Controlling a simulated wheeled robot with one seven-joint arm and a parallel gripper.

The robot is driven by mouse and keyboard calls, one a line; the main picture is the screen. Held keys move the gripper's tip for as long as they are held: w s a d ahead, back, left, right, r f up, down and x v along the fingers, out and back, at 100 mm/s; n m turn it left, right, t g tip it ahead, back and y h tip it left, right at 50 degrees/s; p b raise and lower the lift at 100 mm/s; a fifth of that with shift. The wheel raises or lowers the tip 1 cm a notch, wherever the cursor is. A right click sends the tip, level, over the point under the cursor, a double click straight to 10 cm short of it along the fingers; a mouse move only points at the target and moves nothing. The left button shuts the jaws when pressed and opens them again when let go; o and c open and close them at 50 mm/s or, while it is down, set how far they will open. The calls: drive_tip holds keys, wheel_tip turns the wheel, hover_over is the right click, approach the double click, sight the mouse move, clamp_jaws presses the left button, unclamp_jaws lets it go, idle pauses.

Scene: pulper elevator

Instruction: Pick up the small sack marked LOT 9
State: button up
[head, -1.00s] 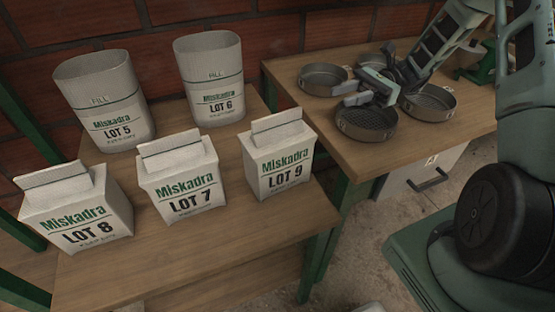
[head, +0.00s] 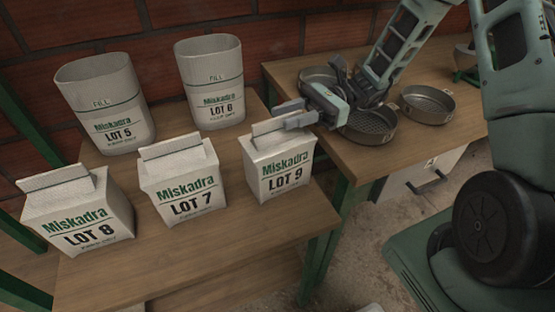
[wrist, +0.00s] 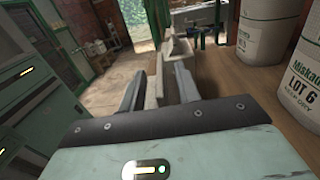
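The small white sack marked LOT 9 (head: 280,173) stands upright on the wooden bench, at the right of the front row in the head view. Its folded top flap points up. My gripper (head: 281,117) is at that flap, coming in from the right. In the wrist view my gripper (wrist: 158,88) has its two fingers apart, with the pale flap of the sack (wrist: 154,88) between them. Gaps show beside the flap, so the fingers look open around it. The sack's printed front is hidden in the wrist view.
Small sacks LOT 7 (head: 183,188) and LOT 8 (head: 78,220) stand to the left. Open-topped sacks LOT 5 (head: 106,105) and LOT 6 (head: 212,85) stand behind. Round pans, including one pan (head: 428,104), sit on the right bench (head: 335,160) under my arm. The front bench strip is clear.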

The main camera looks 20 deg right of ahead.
drive_tip(key=shift+a, duration=0.75)
clamp_jaws()
idle(0.9)
